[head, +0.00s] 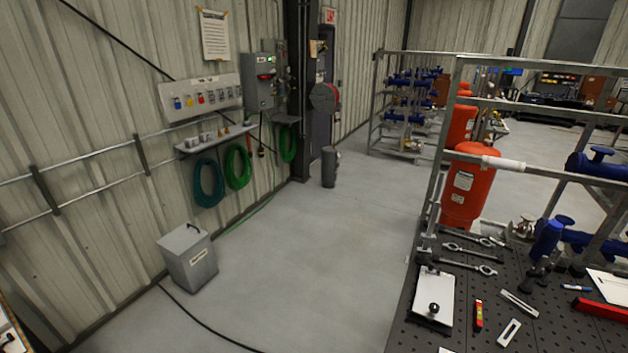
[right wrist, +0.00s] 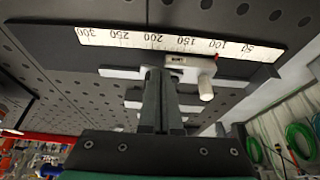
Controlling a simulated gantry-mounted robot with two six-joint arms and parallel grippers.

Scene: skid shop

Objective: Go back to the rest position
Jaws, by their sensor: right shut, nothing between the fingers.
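My right gripper (right wrist: 160,78) shows in the right wrist view with its two dark fingers together and nothing between them. Its tips are close in front of a dark strip with a white numbered scale (right wrist: 120,38). A small white slider with a knob (right wrist: 205,84) sits at the scale, just right of the fingertips. I cannot tell whether the fingers touch any of these. Neither gripper shows in the head view.
Metal rails and a red tank (head: 470,185) stand behind. A grey bin (head: 188,260) stands by the wall.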

